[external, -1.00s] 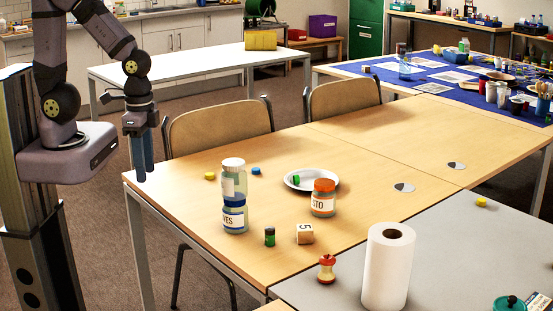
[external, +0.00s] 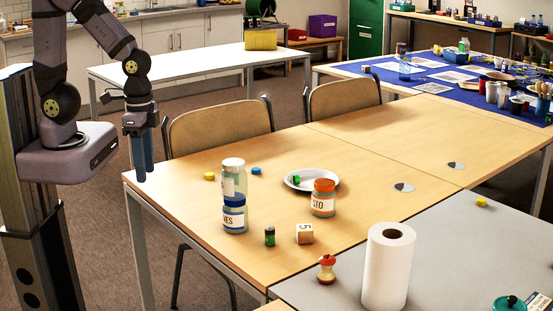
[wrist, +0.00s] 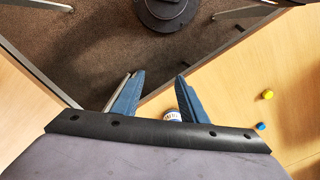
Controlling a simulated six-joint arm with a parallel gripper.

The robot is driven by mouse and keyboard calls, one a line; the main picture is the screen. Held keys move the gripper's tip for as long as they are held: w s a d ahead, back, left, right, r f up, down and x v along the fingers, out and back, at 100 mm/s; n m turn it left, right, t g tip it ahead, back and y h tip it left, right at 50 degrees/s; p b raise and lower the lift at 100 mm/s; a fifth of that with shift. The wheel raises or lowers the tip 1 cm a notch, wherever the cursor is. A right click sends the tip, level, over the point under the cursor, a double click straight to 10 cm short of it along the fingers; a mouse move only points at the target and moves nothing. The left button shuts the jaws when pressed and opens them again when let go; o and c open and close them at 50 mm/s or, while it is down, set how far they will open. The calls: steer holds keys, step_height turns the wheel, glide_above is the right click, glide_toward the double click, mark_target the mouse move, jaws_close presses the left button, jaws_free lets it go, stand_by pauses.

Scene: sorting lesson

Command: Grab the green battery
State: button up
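The green battery (external: 269,236) is a small green cylinder with a dark top. It stands upright on the wooden table, left of a numbered wooden cube (external: 305,234) and in front of the stacked jars. My gripper (external: 143,172) hangs fingers down at the table's left edge, well to the left of the battery. In the wrist view my gripper's blue fingers (wrist: 157,84) are spread apart with nothing held between them. The battery does not show in the wrist view.
Two stacked jars (external: 234,190) stand between my gripper and the battery. An orange-lidded jar (external: 323,199), a white plate (external: 328,186) with a green piece, an apple core (external: 326,270) and a paper roll (external: 388,268) are nearby. Yellow (external: 209,176) and blue (external: 256,170) pieces lie behind the stacked jars.

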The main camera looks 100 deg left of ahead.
steer(key=shift+o, duration=0.4)
steer(key=n+t+y+b, duration=0.1)
steer(key=n+t+b, duration=0.2)
steer(key=t+b, duration=0.45)
glide_toward(270, 234)
steer(key=shift+t, duration=0.55)
steer(key=s+d+f+p, duration=0.1)
steer(key=f, duration=0.1)
steer(key=s+d+f+p, duration=0.1)
steer(key=s+d+f, duration=0.1)
steer(key=shift+s+d+f, duration=0.2)
steer(key=shift+d+f, duration=0.05)
steer(key=shift+f, duration=0.05)
steer(key=w+a+t+y, duration=0.1)
steer(key=w+a+f+t+y+b, duration=0.1)
steer(key=shift+w+f+n+t, duration=0.3)
steer(key=shift+w+f+n, duration=0.05)
steer(key=shift+n, duration=0.05)
steer(key=shift+w+a+r+t+y+b, duration=0.2)
steer(key=shift+a+t+y+b, duration=0.35)
steer(key=shift+t+y, duration=0.25)
steer(key=shift+p+x, duration=0.9)
steer(key=shift+x, duration=2.8)
steer(key=shift+s+a, duration=0.1)
jaws_close()
